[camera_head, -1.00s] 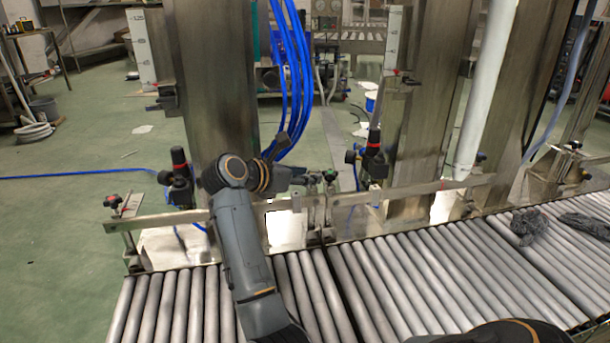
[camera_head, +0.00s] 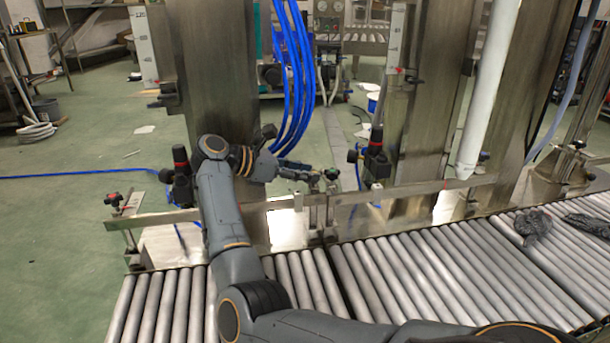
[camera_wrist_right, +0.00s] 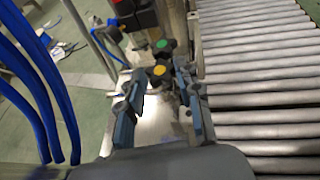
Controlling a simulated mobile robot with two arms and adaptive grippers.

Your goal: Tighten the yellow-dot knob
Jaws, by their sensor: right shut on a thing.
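The yellow-dot knob (camera_wrist_right: 159,72) is dark with a yellow centre, seen between the fingertips of my right gripper (camera_wrist_right: 158,80) in the right wrist view. The gripper is shut on this knob, one finger on each side. A green-dot knob (camera_wrist_right: 162,45) stands just beyond it, outside the fingers. In the head view my right gripper (camera_head: 312,175) reaches the knobs on the guide-rail bracket from the left and hides the yellow-dot knob. The green-dot knob (camera_head: 331,173) shows past the fingertips. My left gripper is in neither view.
A metal guide rail (camera_head: 405,191) runs along the roller conveyor (camera_head: 400,275). Blue hoses (camera_head: 293,75) hang behind my wrist, and a steel column (camera_head: 208,75) stands close to it. A red-topped black clamp (camera_head: 376,145) stands to the right. Dark mesh (camera_head: 530,226) lies on the rollers.

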